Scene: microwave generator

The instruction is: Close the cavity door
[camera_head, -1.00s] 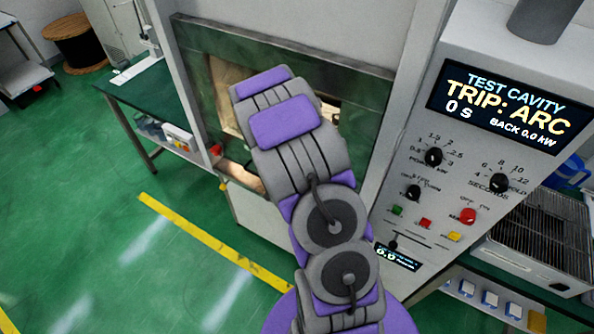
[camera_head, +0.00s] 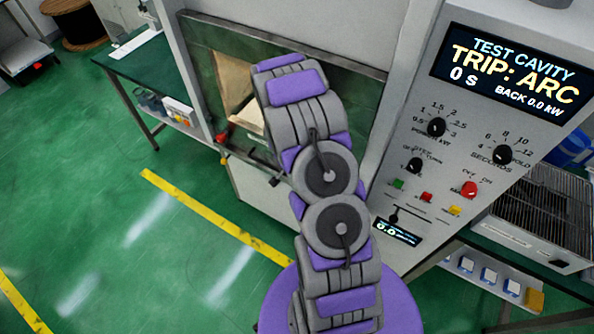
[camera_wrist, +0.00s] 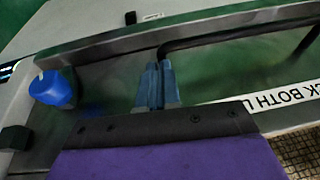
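The test cavity's green face with its metal-edged top (camera_head: 355,105) stands in the middle of the head view. A beige interior (camera_head: 232,80) shows left of my arm; my arm hides much of the rest. I cannot tell the door's exact angle. In the wrist view my gripper's two blue-grey fingers (camera_wrist: 157,85) are together, beside a metal edge (camera_wrist: 105,52) and the near end of a black bar (camera_wrist: 225,40). No object shows between them. Whether they touch the bar or edge is unclear. The gripper is hidden in the head view.
The control panel (camera_head: 465,130) at right reads "TRIP: ARC". A blue knob (camera_wrist: 54,88) lies left of my fingers. A green bench (camera_head: 140,70) stands at left, a wire rack (camera_head: 545,210) at right. The green floor at left is open, with yellow stripes.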

